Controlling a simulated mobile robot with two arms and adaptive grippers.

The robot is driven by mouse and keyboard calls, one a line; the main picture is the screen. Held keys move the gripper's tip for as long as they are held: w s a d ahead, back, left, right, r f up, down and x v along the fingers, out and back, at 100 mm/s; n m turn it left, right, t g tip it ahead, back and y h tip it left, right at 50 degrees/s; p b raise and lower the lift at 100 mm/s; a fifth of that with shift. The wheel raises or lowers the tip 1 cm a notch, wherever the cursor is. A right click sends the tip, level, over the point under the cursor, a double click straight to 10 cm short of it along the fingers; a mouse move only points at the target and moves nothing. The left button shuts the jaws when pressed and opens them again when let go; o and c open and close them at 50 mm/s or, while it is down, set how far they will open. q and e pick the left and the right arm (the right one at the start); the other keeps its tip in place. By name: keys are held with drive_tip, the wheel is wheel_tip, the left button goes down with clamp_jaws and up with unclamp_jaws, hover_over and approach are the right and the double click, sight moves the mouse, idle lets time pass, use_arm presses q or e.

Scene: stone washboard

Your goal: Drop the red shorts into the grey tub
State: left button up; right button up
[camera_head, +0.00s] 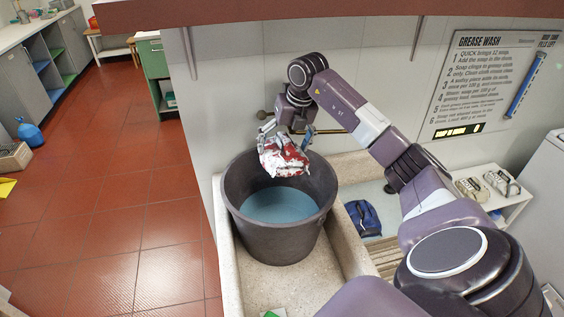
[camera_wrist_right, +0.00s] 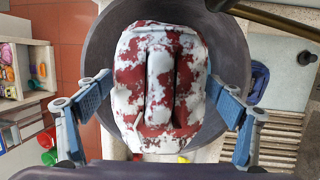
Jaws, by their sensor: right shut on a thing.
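The red shorts (camera_head: 283,157) are a folded bundle blotched with white, perhaps suds. They hang in my right gripper (camera_head: 287,136), which is shut on them, over the back part of the tub's opening. In the right wrist view the shorts (camera_wrist_right: 160,88) sit between the two blue fingers (camera_wrist_right: 160,98). The dark grey tub (camera_head: 285,240) stands in the stone basin with blue-tinted water (camera_head: 278,208) in it. Its rim shows around the shorts in the wrist view. My left gripper is not in view.
A brass pipe (camera_head: 330,132) runs along the wall behind the gripper. The stone trough's rim (camera_head: 226,262) surrounds the tub. Metal-looking items (camera_head: 472,187) rest on a shelf at the right.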

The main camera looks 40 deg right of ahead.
sight(289, 139)
wheel_tip(289, 139, down, 3)
drive_tip(key=shift+r+b, duration=0.2)
drive_tip(key=shift+b, duration=0.5)
drive_tip(key=shift+w+d+f+b, duration=0.1)
drive_tip(key=shift+f+b, duration=0.2)
drive_tip(key=shift+f, duration=0.15)
drive_tip(key=shift+r, duration=0.1)
drive_tip(key=o, duration=1.2)
drive_tip(key=shift+c, duration=0.2)
drive_tip(key=shift+o, duration=0.7)
drive_tip(key=v, duration=0.7)
drive_tip(key=shift+r, duration=0.25)
